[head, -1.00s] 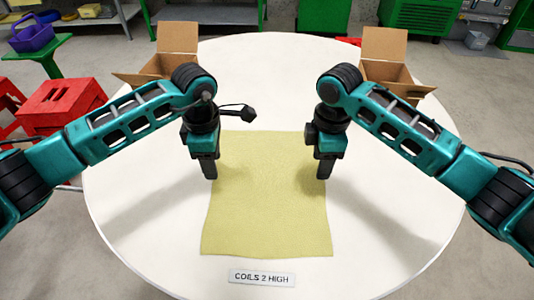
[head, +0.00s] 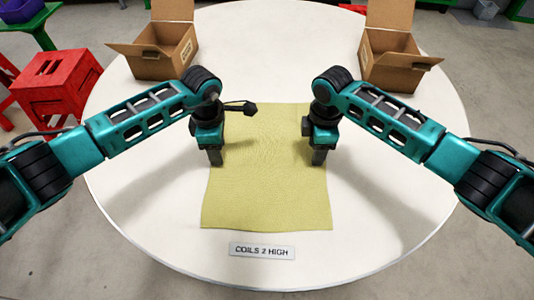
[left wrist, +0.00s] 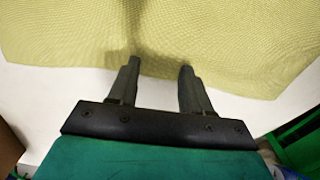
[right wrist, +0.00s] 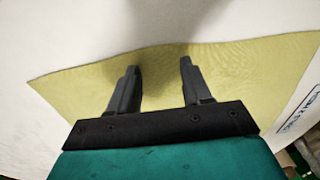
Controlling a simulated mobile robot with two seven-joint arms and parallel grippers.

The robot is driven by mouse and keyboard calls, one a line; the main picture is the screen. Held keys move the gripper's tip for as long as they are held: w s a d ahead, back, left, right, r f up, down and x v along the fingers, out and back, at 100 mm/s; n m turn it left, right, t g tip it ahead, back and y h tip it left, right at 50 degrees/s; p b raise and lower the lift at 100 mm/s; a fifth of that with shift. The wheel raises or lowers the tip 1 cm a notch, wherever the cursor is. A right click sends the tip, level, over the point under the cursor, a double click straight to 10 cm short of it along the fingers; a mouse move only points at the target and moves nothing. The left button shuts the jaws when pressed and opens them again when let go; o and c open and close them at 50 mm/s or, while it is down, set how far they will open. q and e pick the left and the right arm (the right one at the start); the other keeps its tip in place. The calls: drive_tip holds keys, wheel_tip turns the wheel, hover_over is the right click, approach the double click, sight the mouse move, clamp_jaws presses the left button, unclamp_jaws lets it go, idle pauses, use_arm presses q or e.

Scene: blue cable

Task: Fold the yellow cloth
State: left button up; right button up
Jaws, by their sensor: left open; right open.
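The yellow cloth (head: 266,180) lies flat and spread out on the white round table, its near edge close to the label. It also shows in the left wrist view (left wrist: 160,30) and the right wrist view (right wrist: 235,75). My left gripper (head: 216,160) is open and points down at the cloth's left edge; in its wrist view the fingers (left wrist: 158,68) are apart with nothing between them. My right gripper (head: 318,158) is open and points down at the cloth's right edge; its fingers (right wrist: 158,68) are apart and empty. I cannot tell whether the fingertips touch the cloth.
A white label (head: 262,251) reading "COILS 2 HIGH" lies in front of the cloth. Open cardboard boxes stand at the back left (head: 168,62) and back right (head: 388,65) of the table (head: 150,225). A red stool (head: 55,85) stands left of the table.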

use_arm(q)
drive_tip(key=shift+f, duration=0.15)
use_arm(e)
drive_tip(key=shift+f, duration=0.15)
use_arm(q)
drive_tip(key=shift+c, duration=0.5)
use_arm(e)
drive_tip(key=shift+c, duration=0.5)
use_arm(q)
clamp_jaws()
use_arm(e)
clamp_jaws()
